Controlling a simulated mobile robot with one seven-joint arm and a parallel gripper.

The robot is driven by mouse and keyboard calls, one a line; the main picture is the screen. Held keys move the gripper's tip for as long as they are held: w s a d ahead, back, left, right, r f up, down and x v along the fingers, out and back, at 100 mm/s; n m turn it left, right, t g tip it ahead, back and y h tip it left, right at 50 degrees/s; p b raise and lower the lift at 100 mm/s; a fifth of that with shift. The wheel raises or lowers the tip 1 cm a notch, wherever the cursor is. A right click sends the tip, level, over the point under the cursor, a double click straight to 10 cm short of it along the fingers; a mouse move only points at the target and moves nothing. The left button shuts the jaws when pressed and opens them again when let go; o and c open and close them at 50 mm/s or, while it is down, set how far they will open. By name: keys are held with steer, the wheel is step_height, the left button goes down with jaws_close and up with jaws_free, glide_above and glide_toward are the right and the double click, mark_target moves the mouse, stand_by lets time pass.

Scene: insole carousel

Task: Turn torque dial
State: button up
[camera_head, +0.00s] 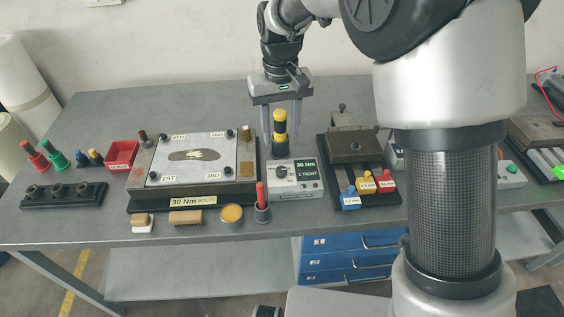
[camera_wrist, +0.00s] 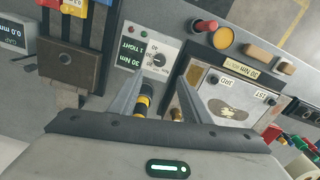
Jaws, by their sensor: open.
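The torque control box (camera_head: 295,185) is a pale unit on the table with a "30 Nm 1 TIGHT" display. Its torque dial (camera_head: 281,171) is a dark round knob left of the display. In the wrist view the dial (camera_wrist: 160,60) shows beyond the fingertips. My gripper (camera_head: 282,124) is open, pointing down behind and above the box. In the wrist view my gripper (camera_wrist: 160,82) also shows open. A black and yellow upright tool (camera_head: 280,133) stands behind the box, in line with the gap between my fingers. I cannot tell whether they touch it.
Left is a framed fixture (camera_head: 130,205) holding a plate with numbered corners. Right is a dark block (camera_head: 356,147) with blue, yellow and red tags. A red-handled tool (camera_head: 261,195) stands in a cup just left of the box. The table's back left is clear.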

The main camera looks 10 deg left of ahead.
mark_target(281, 169)
step_height(281, 169, down, 12)
steer(key=shift+f+b, duration=0.2)
steer(key=shift+b, duration=0.1)
steer(key=c, duration=1)
